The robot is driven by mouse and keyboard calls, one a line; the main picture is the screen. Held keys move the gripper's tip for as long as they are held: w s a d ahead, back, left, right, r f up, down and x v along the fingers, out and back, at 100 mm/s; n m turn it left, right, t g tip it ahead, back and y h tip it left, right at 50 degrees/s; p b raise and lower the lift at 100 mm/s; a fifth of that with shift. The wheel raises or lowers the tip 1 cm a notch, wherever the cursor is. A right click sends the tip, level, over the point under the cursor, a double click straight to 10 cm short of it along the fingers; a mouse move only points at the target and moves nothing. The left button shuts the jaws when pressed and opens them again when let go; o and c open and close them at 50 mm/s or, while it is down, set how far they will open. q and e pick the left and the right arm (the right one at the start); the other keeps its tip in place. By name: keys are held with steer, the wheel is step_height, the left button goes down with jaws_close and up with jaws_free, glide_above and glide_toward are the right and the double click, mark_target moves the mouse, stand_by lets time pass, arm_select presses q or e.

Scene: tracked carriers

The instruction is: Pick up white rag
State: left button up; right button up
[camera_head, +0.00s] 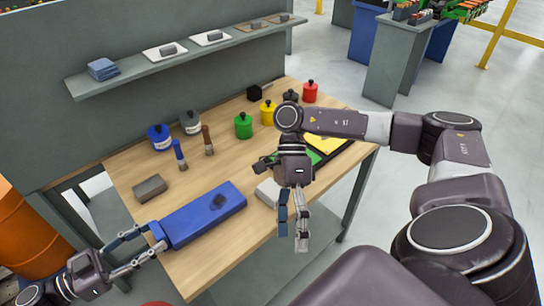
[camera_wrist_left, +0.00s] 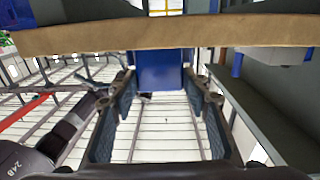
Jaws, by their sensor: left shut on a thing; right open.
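A whitish item (camera_head: 267,192), possibly the white rag, lies on the table and is partly hidden by my right gripper (camera_head: 292,236). That gripper points down, open and empty, over the table's front edge. My left gripper (camera_head: 153,242) is shut on the near left end of a long blue box (camera_head: 205,213) with a dark patch on top. The left wrist view shows the blue end (camera_wrist_left: 160,72) between the left fingers. Two white flat cloth-like pieces, a left one (camera_head: 151,53) and a right one (camera_head: 200,41), lie on the wall shelf with grey blocks on them.
The wooden table (camera_head: 125,180) also carries a grey block (camera_head: 149,188), two brushes, and blue, grey, green, yellow and red lidded pots. A dark tray with green and yellow pieces (camera_head: 323,144) lies behind my right gripper. Folded blue cloths (camera_head: 102,68) sit on the shelf.

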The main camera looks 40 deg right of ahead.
steer(key=w+d+n+t+h, duration=0.1)
steer(key=w, duration=0.1)
steer(key=w+d+r+n+t+h, duration=0.1)
steer(key=w, duration=0.1)
steer(key=w+d+r+n+t+h, duration=0.1)
steer(key=w, duration=0.2)
steer(key=shift+w+d+r, duration=0.1)
steer(key=shift+d+r, duration=0.05)
steer(key=shift+d, duration=0.1)
steer(key=w+d+r+n+t+h, duration=0.25)
steer(key=w+d+r+t, duration=0.2)
steer(key=w, duration=0.35)
glide_above(272, 188)
steer(key=shift+g+h, duration=0.25)
steer(key=f, duration=0.5)
steer(key=shift+s+d+f, duration=0.1)
steer(key=shift+s+f, duration=0.2)
steer(key=shift+w+f, duration=0.15)
steer(key=shift+f, duration=1.2)
steer(key=shift+w+f, duration=0.1)
steer(key=shift+f, duration=1.25)
steer(key=shift+c, duration=0.5)
steer(key=c, duration=1.2)
step_height(272, 188, up, 10)
steer(key=shift+r, duration=0.1)
